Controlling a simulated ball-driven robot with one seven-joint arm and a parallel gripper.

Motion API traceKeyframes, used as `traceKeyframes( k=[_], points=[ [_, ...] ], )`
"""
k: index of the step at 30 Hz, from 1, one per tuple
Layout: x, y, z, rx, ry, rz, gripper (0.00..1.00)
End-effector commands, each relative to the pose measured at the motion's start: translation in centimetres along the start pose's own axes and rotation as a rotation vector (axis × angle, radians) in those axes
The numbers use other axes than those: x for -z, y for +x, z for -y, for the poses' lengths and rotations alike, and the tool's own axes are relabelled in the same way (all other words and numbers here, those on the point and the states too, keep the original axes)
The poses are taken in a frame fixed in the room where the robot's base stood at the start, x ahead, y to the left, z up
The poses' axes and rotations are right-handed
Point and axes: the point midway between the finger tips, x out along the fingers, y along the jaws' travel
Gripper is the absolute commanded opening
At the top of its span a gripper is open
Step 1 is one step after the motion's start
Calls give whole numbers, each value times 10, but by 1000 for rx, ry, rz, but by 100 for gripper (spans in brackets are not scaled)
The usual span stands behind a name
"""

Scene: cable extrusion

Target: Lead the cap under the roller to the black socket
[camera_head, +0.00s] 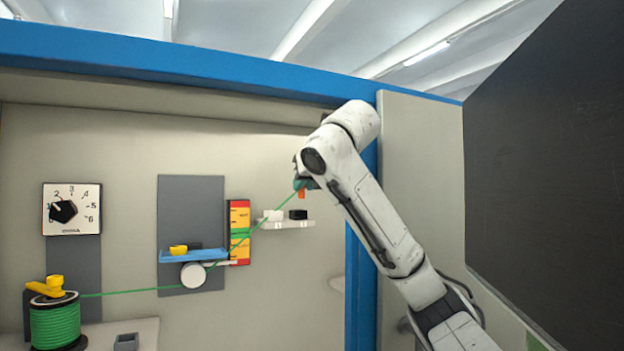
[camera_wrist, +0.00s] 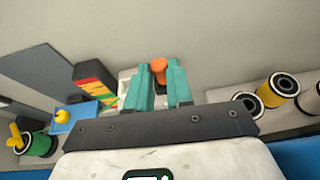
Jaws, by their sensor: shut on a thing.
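My gripper (camera_head: 301,184) is shut on the orange cap (camera_head: 302,194) and holds it in the air above a small white shelf. In the wrist view the cap (camera_wrist: 159,67) sits between the teal fingers. The black socket (camera_head: 298,214) stands on that shelf, just below the cap and apart from it, right of a white socket (camera_head: 273,215). The green cable (camera_head: 128,292) runs from the spool to the underside of the white roller (camera_head: 194,275), then slants up right to my gripper. In the wrist view the fingers hide most of the shelf and the black socket cannot be made out.
The green spool (camera_head: 55,322) with a yellow crank is at lower left, below a numbered dial (camera_head: 72,209). A blue ledge (camera_head: 192,256) with a yellow piece sits above the roller. A red-yellow-green scale (camera_head: 239,232) stands left of the shelf. Other spools (camera_wrist: 275,93) show in the wrist view.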

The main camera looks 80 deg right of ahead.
Motion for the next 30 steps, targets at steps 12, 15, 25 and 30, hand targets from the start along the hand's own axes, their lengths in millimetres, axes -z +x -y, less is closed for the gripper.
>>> traceKeyframes(
  k=[12,15,25,30],
  points=[
    [14,31,-1,-1,0,-1,0],
    [20,33,-1,0,-1,-1,0],
    [24,35,-1,0,-1,0,0],
    [24,35,-1,0,0,-1,0]
  ],
)
